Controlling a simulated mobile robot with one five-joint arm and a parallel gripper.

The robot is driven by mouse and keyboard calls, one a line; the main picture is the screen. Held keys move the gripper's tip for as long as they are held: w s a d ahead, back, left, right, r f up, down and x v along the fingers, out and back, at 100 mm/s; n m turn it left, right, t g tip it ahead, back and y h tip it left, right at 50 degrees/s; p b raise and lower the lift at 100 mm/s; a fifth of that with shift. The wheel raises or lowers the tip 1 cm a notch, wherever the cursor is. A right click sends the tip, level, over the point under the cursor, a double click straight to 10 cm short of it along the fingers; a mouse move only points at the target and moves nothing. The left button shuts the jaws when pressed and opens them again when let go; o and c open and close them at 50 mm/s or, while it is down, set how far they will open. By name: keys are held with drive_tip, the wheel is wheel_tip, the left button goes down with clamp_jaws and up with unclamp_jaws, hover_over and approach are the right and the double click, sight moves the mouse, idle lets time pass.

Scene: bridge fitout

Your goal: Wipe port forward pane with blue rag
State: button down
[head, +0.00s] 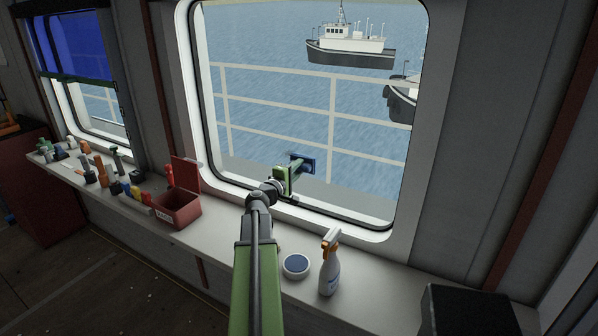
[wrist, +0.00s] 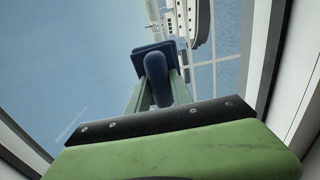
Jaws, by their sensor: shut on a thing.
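The blue rag shows in the head view (head: 309,165) as a small dark blue square, and in the wrist view (wrist: 148,55) as a flat pad with a rounded blue grip. My gripper (head: 296,168) is shut on that grip; its green fingers (wrist: 160,93) lie on either side of it. The rag is at the lower middle of the large window pane (head: 290,125), its flat side towards the glass. I cannot tell whether it touches the glass. The pane fills most of the wrist view behind the rag.
On the sill below stand a spray bottle (head: 330,264), a round tin (head: 296,266) and an open red box (head: 178,208). Several tools (head: 100,170) crowd the sill at left. A second window (head: 75,65) has a blue shade. A black box (head: 468,310) stands at lower right.

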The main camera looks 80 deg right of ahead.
drive_tip(key=shift+w+d, duration=0.25)
drive_tip(key=shift+w, duration=0.35)
drive_tip(key=shift+w+d, duration=0.2)
drive_tip(key=shift+w, duration=0.8)
drive_tip(key=shift+w+d, duration=0.1)
drive_tip(key=shift+w+d, duration=0.2)
drive_tip(key=shift+w, duration=0.6)
drive_tip(key=shift+w+d, duration=0.15)
drive_tip(key=shift+w, duration=0.65)
drive_tip(key=shift+w+d+r, duration=0.1)
drive_tip(key=shift+w+d, duration=0.2)
drive_tip(key=shift+w, duration=0.5)
drive_tip(key=shift+w+d, duration=0.25)
drive_tip(key=shift+w, duration=0.55)
drive_tip(key=shift+a, duration=0.1)
drive_tip(key=shift+v, duration=2.9)
